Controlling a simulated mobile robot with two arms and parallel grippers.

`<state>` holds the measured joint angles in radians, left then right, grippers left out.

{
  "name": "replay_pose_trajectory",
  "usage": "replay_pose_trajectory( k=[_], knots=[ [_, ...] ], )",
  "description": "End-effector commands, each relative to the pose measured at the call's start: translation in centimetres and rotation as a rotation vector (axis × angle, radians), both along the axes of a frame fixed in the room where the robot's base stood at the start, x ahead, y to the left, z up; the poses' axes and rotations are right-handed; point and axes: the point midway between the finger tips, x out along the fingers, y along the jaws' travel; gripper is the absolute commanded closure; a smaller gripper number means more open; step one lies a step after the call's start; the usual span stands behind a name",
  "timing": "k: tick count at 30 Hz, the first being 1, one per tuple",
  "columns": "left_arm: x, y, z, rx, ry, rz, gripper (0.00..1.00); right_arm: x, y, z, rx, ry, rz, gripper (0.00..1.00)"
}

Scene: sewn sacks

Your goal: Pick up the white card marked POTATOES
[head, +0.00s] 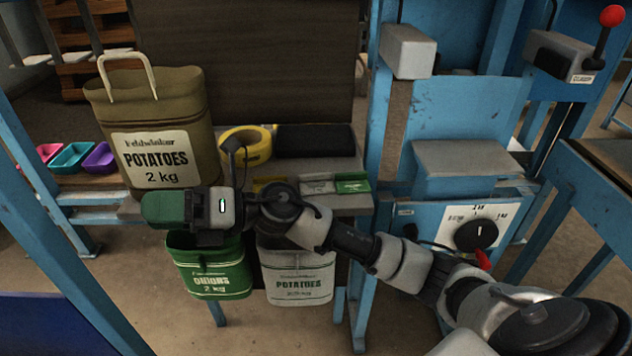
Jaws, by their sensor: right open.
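My right gripper (163,208) has green fingers and reaches in from the right, pointing left. It is in front of the lower edge of the olive sack (195,110), whose pale label reads POTATOES 2 kg. A small white card (317,187) lies on the grey bench, right of the gripper's wrist; its print is too small to read. A green and white card (352,186) is beside it. Part of a yellow card (268,184) shows behind my arm. My left gripper is not in view.
A green ONIONS bag (208,270) and a white POTATOES bag (298,278) hang below the bench edge. A yellow tape roll (246,144) and a dark block (314,140) are behind the cards. A blue machine with a dial (478,234) stands at the right.

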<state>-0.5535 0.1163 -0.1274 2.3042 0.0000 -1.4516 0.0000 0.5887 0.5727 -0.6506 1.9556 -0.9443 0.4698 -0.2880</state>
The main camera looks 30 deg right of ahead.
Motion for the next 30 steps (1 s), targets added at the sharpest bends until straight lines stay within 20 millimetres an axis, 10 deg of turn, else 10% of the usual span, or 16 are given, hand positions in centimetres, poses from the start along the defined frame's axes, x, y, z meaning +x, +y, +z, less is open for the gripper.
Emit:
replay_pose_trajectory(
  k=[5, 11, 18, 30],
  knots=[
    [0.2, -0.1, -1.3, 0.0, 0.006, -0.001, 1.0, 1.2, -2.4, -2.6, -0.596, -0.329, 0.211, 0.19],
    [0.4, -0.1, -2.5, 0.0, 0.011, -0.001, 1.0, 4.3, -12.5, -3.8, -1.239, -0.423, 0.366, 0.19],
    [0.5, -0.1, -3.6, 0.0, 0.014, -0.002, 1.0, 4.9, -25.4, 0.3, -1.756, -0.246, 0.449, 0.19],
    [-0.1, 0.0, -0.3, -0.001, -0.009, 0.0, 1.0, 4.3, -28.8, -0.9, -1.87, -0.151, 0.476, 0.19]
  ],
)
